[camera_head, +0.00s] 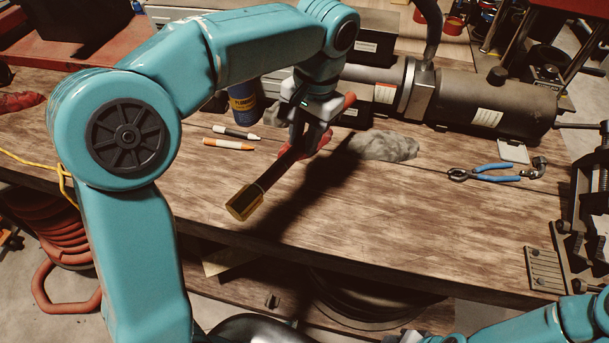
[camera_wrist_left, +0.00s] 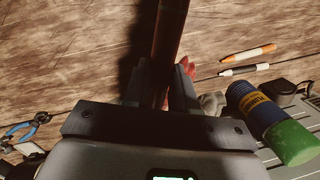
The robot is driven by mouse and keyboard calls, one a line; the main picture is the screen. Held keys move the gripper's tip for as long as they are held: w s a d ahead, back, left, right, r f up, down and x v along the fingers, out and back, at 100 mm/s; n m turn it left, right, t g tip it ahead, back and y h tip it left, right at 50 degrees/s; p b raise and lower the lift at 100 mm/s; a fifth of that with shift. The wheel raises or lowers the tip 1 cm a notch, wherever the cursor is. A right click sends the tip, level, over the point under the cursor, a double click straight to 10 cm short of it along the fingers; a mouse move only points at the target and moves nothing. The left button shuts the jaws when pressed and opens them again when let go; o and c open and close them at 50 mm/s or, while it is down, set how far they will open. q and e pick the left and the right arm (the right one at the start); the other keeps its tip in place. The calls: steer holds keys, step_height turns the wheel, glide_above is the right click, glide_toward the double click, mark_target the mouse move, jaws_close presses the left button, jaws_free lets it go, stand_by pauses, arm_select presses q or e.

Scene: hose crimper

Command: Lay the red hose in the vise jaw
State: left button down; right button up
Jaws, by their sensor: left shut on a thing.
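My left gripper (camera_head: 312,128) is shut on the dark red hose (camera_head: 279,168) and holds it slanted above the workbench. The hose's brass-coloured hex end (camera_head: 245,202) points toward the front left; its other end (camera_head: 349,100) shows red behind the gripper. In the left wrist view the hose (camera_wrist_left: 167,35) runs up from between the fingers (camera_wrist_left: 160,85). A dark metal fixture with a ridged plate (camera_head: 545,270), possibly the vise, stands at the right edge; its jaw is not clear. My right arm enters at bottom right; its gripper is mostly cut off.
A large black cylindrical machine (camera_head: 480,100) lies along the bench's back. A grey rag (camera_head: 385,146), blue-handled pliers (camera_head: 495,174), two markers (camera_head: 229,144) and a blue can (camera_head: 243,105) lie or stand on the bench. The front middle of the bench (camera_head: 400,225) is clear.

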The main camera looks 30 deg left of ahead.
arm_select(q)
step_height(320, 180, down, 10)
steer(key=shift+r, duration=0.1)
steer(key=shift+w+f, duration=0.15)
steer(key=shift+f, duration=0.35)
steer(key=shift+r, duration=0.1)
steer(key=shift+f+b, duration=0.3)
steer(key=shift+b, duration=0.05)
steer(key=c, duration=0.9)
jaws_free()
steer(key=r, duration=0.7)
steer(key=w+d+r+p, duration=0.1)
steer(key=r, duration=0.3)
steer(key=shift+r, duration=0.1)
steer(key=shift+d+r, duration=0.15)
steer(key=shift+r, duration=0.5)
